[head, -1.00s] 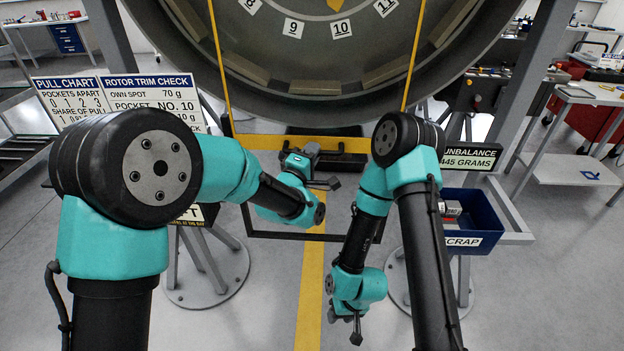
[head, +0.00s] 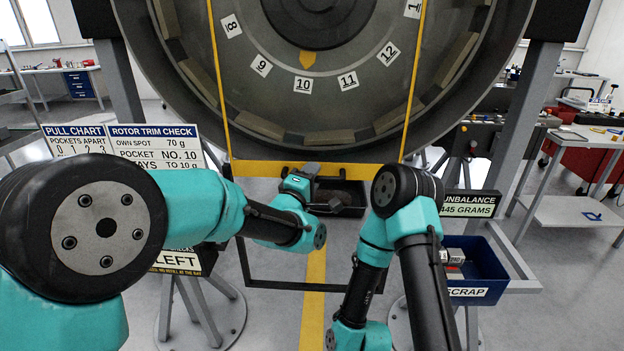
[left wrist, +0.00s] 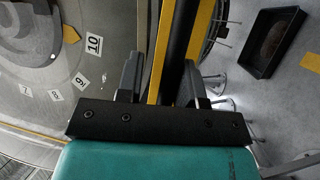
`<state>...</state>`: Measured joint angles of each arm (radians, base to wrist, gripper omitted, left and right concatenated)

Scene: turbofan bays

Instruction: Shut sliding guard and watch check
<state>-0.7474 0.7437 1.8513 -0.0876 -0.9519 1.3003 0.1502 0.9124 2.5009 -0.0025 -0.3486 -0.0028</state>
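The sliding guard (head: 222,110) is a yellow frame with two rods and a bottom crossbar in front of the big round fan. My left gripper (head: 312,170) is at the middle of that crossbar, on its dark handle. The fan's pocket labels show, with label 10 (head: 303,86) near the bottom below a yellow pointer (head: 307,60). My right gripper is below the head view's edge.
The trim check board (head: 155,140) stands at left. The unbalance sign (head: 470,205) reads 445 grams, above the blue scrap bin (head: 482,272). A dark tray (left wrist: 272,42) lies beyond my left gripper. Grey stand posts flank the fan.

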